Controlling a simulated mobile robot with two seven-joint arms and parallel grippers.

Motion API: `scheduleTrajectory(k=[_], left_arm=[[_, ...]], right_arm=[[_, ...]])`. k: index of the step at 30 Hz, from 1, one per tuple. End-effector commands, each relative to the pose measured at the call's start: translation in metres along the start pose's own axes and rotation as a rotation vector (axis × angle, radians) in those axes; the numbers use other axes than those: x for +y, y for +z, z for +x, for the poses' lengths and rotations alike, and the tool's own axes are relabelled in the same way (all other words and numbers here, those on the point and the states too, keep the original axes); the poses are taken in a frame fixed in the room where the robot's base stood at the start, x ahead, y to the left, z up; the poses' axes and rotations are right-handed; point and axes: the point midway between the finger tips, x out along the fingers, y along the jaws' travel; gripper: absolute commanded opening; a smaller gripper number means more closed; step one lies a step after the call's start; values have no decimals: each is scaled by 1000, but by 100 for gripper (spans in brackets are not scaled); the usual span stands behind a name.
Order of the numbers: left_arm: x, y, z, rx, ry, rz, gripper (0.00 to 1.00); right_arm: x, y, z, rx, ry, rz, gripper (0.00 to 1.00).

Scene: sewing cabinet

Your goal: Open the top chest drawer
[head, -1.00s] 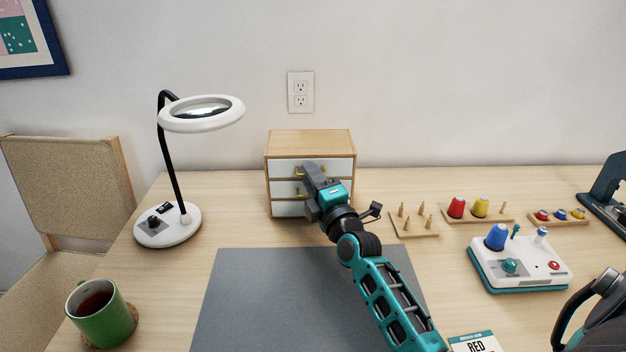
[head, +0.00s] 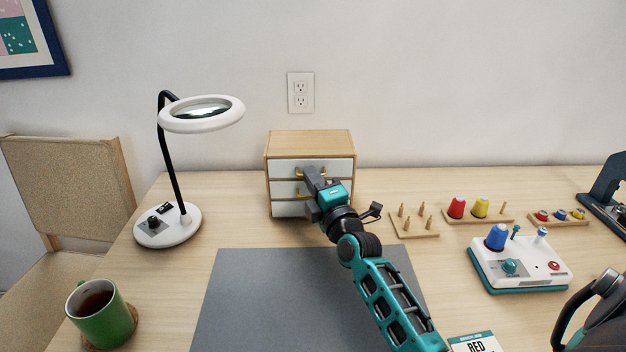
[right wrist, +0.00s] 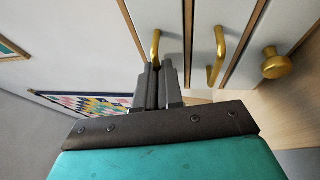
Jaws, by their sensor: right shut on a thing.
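The small wooden chest (head: 310,143) stands at the back of the table, with white drawer fronts stacked one above another. The top drawer (head: 282,169) looks flush or nearly flush; I cannot tell a small gap. Its brass handle (right wrist: 155,46) shows at my fingertips in the right wrist view. My right gripper (head: 311,172) is shut on this handle, in front of the chest. The middle drawer's brass handle (right wrist: 215,62) and the bottom drawer's round brass knob (right wrist: 277,64) are free of the fingers. My right gripper hides part of the drawer fronts. My left gripper is not in view.
A magnifier lamp (head: 168,225) stands left of the chest, and a green mug (head: 102,318) at front left. A peg board (head: 414,229) and a white device (head: 520,268) are at right. A bare grey mat (head: 270,300) lies in front of the chest.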

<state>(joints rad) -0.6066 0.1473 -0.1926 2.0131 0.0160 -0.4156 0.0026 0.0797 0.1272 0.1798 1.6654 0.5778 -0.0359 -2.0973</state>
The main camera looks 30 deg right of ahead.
Motion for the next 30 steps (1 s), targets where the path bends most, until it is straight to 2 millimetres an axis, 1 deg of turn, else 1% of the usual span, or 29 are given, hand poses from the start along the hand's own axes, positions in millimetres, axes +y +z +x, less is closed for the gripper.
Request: scheduleTrajectory(k=[22, 26, 28, 30], left_arm=[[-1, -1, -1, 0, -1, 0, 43], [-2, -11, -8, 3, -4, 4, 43], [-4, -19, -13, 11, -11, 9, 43], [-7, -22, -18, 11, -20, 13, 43]], right_arm=[[0, 0, -1, 0, -1, 0, 0], [5, -6, -13, 0, -5, 0, 0], [8, -11, -26, 0, -7, 0, 0], [12, -16, -40, 1, -8, 0, 0]])
